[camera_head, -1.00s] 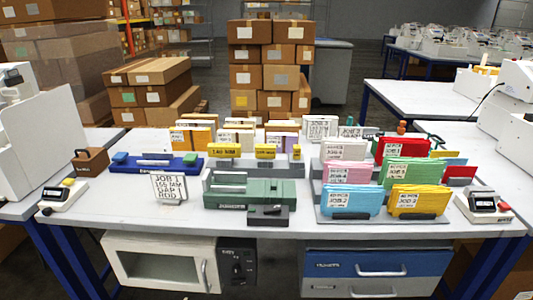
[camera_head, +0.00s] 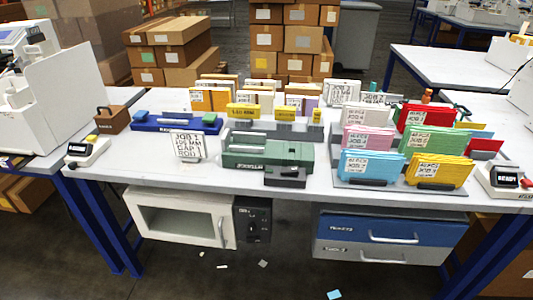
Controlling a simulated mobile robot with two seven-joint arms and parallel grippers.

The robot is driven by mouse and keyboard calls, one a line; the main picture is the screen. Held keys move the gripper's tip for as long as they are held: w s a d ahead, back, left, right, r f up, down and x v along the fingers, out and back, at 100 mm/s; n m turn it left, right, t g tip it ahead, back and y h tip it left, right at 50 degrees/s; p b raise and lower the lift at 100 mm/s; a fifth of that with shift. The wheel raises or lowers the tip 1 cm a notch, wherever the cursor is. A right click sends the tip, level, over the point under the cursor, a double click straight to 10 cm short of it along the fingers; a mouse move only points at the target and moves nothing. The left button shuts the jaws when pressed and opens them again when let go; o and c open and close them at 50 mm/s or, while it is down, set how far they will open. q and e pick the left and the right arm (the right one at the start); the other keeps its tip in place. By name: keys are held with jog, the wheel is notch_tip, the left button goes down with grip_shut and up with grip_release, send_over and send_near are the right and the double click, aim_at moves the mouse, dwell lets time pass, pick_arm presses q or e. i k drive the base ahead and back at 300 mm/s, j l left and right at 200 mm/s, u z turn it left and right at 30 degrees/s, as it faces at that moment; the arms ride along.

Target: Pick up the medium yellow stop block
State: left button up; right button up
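Three yellow stop blocks stand in a row on a grey rack (camera_head: 262,128) behind the green device (camera_head: 262,148). The large one (camera_head: 242,111) is at the left and carries dark lettering. The medium yellow stop block (camera_head: 285,114) is in the middle and also has a dark marking. The small one (camera_head: 316,115) is at the right end. All three look upright and apart from each other. Neither of my grippers is in view.
A white sign card (camera_head: 188,146) stands front left of the green device, and a dark grey box (camera_head: 285,177) sits before it. A blue tray (camera_head: 176,123) lies left of the rack. Coloured folders in a holder (camera_head: 395,186) fill the right. Bare tabletop (camera_head: 140,168) shows at front left.

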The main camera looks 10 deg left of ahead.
aim_at(283, 113)
jog(key=i+l+z, duration=0.5)
jog(key=i+l, duration=0.25)
